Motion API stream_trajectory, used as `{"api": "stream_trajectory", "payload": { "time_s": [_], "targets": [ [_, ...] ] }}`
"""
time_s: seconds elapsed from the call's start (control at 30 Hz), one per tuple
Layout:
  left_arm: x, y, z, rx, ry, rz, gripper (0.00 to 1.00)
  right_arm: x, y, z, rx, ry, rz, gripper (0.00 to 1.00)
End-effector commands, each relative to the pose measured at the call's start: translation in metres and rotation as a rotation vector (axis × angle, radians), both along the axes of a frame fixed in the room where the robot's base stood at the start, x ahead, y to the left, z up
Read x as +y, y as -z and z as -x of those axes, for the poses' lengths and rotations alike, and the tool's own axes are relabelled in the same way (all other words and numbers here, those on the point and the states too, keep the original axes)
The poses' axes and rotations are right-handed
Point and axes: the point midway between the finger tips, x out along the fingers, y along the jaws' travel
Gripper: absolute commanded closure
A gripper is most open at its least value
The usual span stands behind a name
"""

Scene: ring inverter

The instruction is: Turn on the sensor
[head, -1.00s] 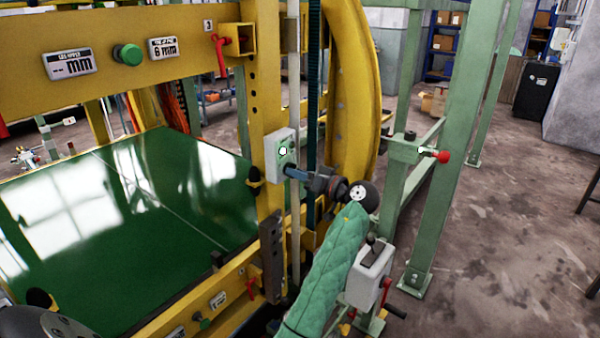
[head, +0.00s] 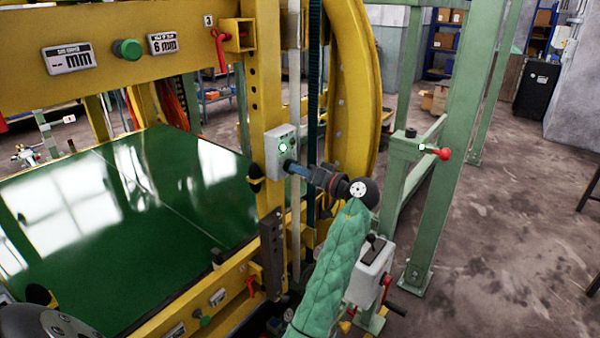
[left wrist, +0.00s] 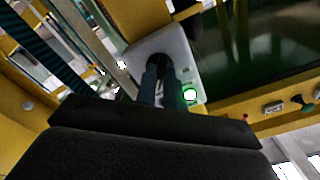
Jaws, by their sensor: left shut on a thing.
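The sensor box (head: 281,143) is a small light grey box on the yellow upright, with a round light (head: 283,147) glowing white-green on its face. My left gripper (head: 290,166) reaches the lower part of that face. In the left wrist view, the two fingers (left wrist: 158,84) point at the grey box (left wrist: 187,64) and are shut on a dark round knob (left wrist: 157,60). The fingers hide part of the knob, so its exact setting is unclear. The lit light (left wrist: 190,95) is just right of the fingers. My right gripper is not in view.
A yellow frame with a curved beam (head: 355,90) stands around a shiny green table (head: 150,215). A grey switch box (head: 370,272) stands beside my left arm. A green post (head: 447,150) with a red knob (head: 444,154) is to the right. Open floor lies beyond.

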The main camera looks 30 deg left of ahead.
Motion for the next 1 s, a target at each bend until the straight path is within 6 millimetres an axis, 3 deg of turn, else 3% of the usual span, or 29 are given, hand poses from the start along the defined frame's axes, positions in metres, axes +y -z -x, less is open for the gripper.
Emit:
{"api": "stream_trajectory", "payload": {
  "time_s": [0.37, 0.4, 0.5, 0.9, 1.0],
  "targets": [
    [0.000, -0.001, 0.000, 0.023, 0.001, -0.003, 1.00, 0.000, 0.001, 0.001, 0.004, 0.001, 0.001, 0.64],
    [0.000, -0.001, 0.000, 0.023, 0.001, -0.003, 0.82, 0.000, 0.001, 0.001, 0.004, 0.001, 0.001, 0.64],
    [0.000, -0.001, 0.000, 0.023, 0.001, -0.003, 0.68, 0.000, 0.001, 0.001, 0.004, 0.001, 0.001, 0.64],
    [-0.006, 0.001, 0.000, 0.022, 0.001, -0.002, 0.68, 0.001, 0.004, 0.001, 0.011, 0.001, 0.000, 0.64],
    [-0.016, 0.003, 0.001, 0.021, 0.002, -0.001, 0.68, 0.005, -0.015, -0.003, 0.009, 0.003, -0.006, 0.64]
  ]
}}
